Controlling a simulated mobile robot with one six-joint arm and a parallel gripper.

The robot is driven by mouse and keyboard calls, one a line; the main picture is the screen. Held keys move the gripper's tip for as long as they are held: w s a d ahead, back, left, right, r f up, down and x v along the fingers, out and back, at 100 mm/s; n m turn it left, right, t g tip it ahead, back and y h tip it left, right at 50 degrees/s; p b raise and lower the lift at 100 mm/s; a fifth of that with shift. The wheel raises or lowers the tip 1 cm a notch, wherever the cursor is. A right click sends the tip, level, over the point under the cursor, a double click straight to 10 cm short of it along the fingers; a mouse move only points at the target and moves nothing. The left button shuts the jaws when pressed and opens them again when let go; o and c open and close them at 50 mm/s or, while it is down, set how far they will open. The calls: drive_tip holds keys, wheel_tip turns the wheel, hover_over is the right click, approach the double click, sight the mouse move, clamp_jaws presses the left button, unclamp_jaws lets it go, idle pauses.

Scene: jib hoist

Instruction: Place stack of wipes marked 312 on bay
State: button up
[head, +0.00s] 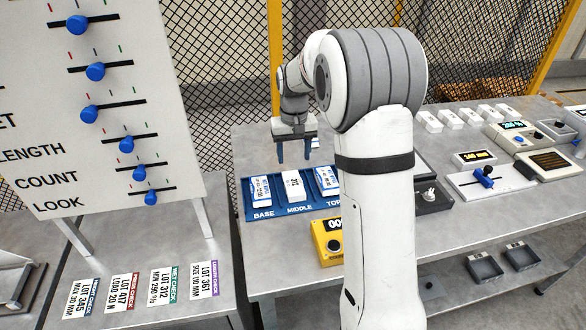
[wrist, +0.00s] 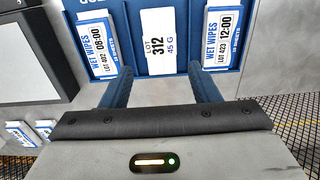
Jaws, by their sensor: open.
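The white stack marked 312 (wrist: 159,42) lies in the middle slot of a blue tray, between two blue-and-white wet wipes packs. In the head view the stack (head: 293,185) sits above the tray's MIDDLE label. My gripper (head: 295,157) is open and empty, held above the table just behind the tray. In the wrist view its blue fingers (wrist: 160,76) are spread to either side of the stack's near end, with nothing between them. I cannot make out which place is the bay.
The blue tray (head: 264,214) has slots labelled BASE, MIDDLE and TOP. A lever board (head: 103,100) and lot cards (head: 122,293) are at left. Several white packs (head: 451,119) and a scale (head: 526,143) are at right, beyond my arm.

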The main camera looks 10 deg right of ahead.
drive_tip(key=s+r+t, duration=0.1)
drive_tip(key=s+r, duration=0.7)
drive_tip(key=s, duration=0.5)
drive_tip(key=s+f+t, duration=0.2)
drive_tip(key=s, duration=1.5)
